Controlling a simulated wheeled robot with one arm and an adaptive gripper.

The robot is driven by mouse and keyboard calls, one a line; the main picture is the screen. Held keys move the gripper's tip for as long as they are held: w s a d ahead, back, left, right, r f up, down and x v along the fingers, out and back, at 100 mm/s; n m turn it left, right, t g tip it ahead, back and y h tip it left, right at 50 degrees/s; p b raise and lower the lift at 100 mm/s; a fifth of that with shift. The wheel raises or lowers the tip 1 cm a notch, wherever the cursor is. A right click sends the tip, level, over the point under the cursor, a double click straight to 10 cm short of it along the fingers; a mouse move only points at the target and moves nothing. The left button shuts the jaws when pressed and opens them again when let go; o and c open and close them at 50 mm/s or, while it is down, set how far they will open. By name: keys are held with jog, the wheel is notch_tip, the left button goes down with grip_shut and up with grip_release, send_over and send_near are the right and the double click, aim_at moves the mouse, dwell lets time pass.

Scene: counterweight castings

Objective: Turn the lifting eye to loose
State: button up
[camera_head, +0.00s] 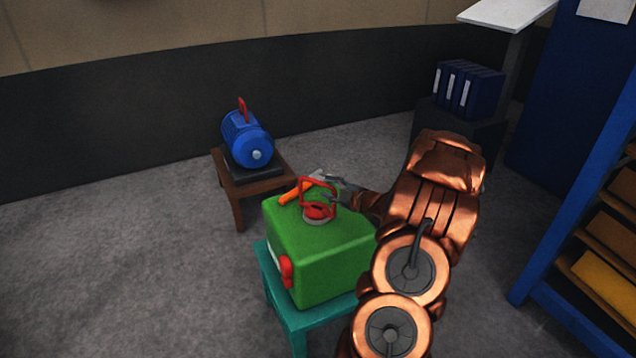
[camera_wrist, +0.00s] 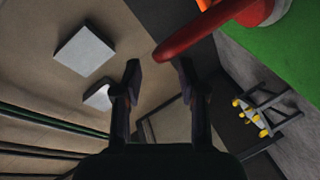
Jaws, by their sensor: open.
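The green casting (camera_wrist: 290,45) also shows there at the upper right.
An orange-handled item (camera_head: 295,192) lies on the casting beside the eye. The casting sits on a teal stand (camera_head: 291,325) with a red part (camera_head: 286,270) on its side. A blue motor (camera_head: 247,140) is on a brown stool behind. A blue shelf (camera_head: 570,220) stands right; left floor is clear.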

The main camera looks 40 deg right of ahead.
aim_at(322, 184)
jog(key=shift+p+x, duration=0.4)
jog(key=shift+x, duration=2.65)
jog(key=shift+c, duration=0.3)
grip_shut()
